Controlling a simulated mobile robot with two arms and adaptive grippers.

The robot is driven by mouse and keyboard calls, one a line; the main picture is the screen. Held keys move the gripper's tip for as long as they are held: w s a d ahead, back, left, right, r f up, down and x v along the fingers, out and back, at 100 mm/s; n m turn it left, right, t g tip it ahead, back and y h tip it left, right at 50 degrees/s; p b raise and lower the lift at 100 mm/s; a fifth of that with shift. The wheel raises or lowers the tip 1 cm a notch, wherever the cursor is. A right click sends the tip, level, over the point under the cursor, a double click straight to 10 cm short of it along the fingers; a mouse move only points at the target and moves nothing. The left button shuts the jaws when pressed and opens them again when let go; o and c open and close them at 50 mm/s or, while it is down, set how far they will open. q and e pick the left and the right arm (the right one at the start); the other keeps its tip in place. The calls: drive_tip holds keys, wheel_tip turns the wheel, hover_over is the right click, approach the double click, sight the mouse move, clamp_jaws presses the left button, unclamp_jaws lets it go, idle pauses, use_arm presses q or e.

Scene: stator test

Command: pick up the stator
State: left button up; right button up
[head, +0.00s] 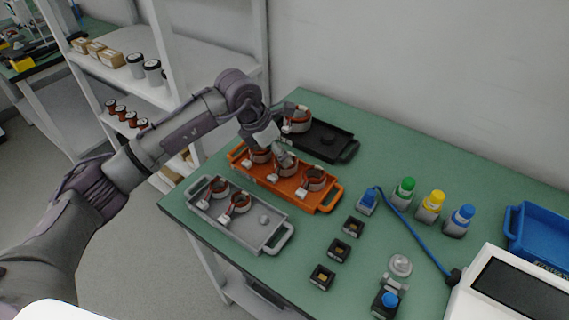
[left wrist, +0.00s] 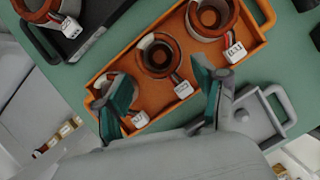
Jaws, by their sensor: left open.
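Several copper-wound stators with white tags sit in trays on the green table. The orange tray (head: 328,206) holds three in a row: a left one (head: 258,154), a middle one (head: 286,167) and a right one (head: 313,180). My left gripper (head: 284,155) is above this tray, by the middle stator, and partly hides it. In the left wrist view my left gripper (left wrist: 160,85) is open and empty, with the middle stator (left wrist: 158,55) ahead between its fingers. One finger partly covers another stator (left wrist: 120,92). My right gripper is not in view.
A grey tray (head: 256,236) with two stators and a small part lies in front. A black tray (head: 345,137) with one stator lies behind. Bottles (head: 431,207), small black blocks (head: 339,250), a blue bin (head: 540,235) and a white device (head: 490,300) stand to the right.

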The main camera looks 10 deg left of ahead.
sight(282, 169)
use_arm(q)
drive_tip(key=shift+p+x, duration=0.65)
drive_tip(key=shift+x, duration=2.4)
drive_tip(key=shift+w+r, duration=0.1)
drive_tip(key=c, duration=1.1)
